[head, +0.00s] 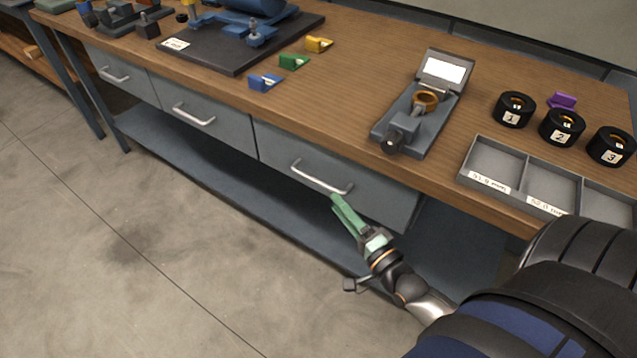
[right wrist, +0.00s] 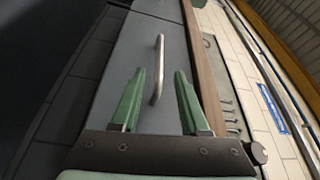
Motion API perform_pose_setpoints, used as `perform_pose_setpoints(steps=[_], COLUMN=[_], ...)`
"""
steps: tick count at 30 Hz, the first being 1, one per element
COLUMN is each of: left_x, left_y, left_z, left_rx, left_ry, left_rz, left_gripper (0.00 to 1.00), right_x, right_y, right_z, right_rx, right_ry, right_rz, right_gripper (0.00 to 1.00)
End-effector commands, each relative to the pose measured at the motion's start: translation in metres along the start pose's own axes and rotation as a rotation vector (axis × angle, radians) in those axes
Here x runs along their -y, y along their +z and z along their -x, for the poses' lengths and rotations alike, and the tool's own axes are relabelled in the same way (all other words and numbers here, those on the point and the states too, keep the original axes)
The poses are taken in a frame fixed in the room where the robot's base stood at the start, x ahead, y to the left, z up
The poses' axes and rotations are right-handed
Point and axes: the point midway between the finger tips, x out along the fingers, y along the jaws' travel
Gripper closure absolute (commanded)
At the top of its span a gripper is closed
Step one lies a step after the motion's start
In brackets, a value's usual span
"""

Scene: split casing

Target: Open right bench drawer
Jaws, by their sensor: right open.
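The right bench drawer (head: 375,200) is a grey front under the wooden bench top, and it looks closed. Its silver bar handle (head: 321,178) runs along the front. My right gripper (head: 343,207), with green fingers, is just in front of the handle's right end. In the right wrist view the handle (right wrist: 159,68) stands between the two open fingers of the gripper (right wrist: 158,95), mostly beyond their tips. I cannot tell whether either finger touches it. My left gripper is not in view.
Two more closed drawers (head: 195,120) (head: 125,78) lie to the left. On the bench top (head: 350,60) are a grey device (head: 415,115), black numbered rings (head: 515,109), a divided tray (head: 495,158) and coloured clips (head: 293,62). A lower shelf (head: 240,180) runs beneath. The floor in front is clear.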

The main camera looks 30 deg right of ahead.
Motion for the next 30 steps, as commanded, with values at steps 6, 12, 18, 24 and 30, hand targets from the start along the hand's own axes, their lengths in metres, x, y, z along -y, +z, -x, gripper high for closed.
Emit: perform_pose_setpoints(steps=[6,12,18,24,30], left_x=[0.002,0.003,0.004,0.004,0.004], left_y=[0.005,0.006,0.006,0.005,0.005], left_z=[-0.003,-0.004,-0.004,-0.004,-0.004], left_rx=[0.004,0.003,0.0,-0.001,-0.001], left_ry=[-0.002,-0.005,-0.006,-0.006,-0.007], left_rz=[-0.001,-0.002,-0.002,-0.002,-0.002], left_gripper=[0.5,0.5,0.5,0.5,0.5], right_x=[0.0,-0.001,-0.001,-0.001,-0.001], right_y=[0.0,0.0,0.001,0.001,0.001], right_z=[-0.046,-0.073,-0.085,-0.085,-0.085], right_rx=[-0.002,0.0,0.001,0.001,0.001], right_ry=[-0.003,-0.001,0.002,0.002,0.002], right_rz=[0.0,0.002,0.002,0.002,0.002], right_gripper=[0.55,0.55,0.55,0.55,0.7])
